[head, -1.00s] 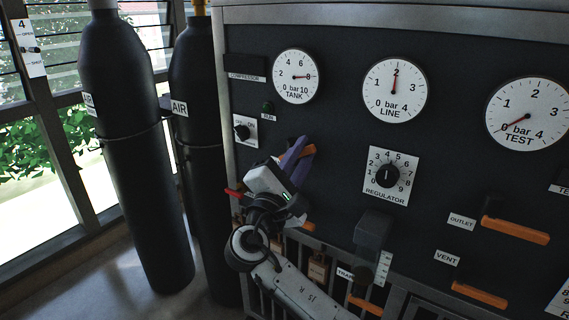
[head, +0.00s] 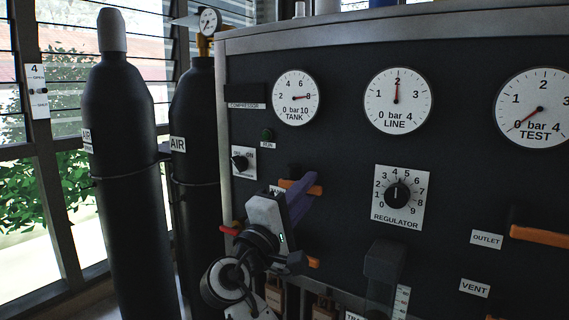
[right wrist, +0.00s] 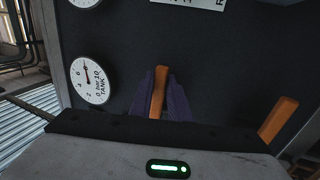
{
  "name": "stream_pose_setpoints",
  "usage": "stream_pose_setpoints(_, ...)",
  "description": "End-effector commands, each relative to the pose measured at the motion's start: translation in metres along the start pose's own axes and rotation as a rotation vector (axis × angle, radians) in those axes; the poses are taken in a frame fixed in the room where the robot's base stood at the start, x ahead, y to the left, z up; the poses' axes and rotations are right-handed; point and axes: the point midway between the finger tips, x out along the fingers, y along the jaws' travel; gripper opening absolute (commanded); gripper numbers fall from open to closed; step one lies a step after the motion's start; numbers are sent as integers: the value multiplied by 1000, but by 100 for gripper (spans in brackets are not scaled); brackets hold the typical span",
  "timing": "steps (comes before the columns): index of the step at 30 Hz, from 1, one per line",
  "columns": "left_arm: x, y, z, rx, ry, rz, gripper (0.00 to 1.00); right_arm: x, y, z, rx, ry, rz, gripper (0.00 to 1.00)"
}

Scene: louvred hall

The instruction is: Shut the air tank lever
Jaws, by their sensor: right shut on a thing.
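The orange air tank lever (head: 315,190) lies nearly level across the dark panel, below the tank gauge (head: 296,97). The small label beside it is mostly covered by my gripper. My right gripper (head: 300,192) comes up from below, its purple fingers shut on the lever. In the right wrist view the orange lever (right wrist: 158,92) stands between the two purple fingers (right wrist: 160,98). My left gripper is in neither view.
The regulator knob (head: 397,194) and a dark protruding block (head: 385,262) are right of my arm. Another orange lever (head: 540,236) sits by the outlet label (head: 486,240). Black air cylinders (head: 125,190) stand left of the panel, by the louvred window.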

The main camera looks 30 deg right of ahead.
Motion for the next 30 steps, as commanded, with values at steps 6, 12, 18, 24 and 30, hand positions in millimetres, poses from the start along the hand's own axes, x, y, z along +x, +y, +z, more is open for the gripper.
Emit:
stream_pose_setpoints(6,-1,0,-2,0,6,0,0,0,0,-1,-5,4,1,38)
stream_pose_setpoints(12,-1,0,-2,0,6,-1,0,0,0,-1,-5,3,1,38)
stream_pose_setpoints(18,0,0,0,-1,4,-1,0,-17,2,-1,-3,5,0,38)
stream_pose_setpoints(24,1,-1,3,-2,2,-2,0,-41,6,-1,-4,4,0,38)
stream_pose_setpoints(30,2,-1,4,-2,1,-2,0,-63,9,-1,-4,4,0,38)
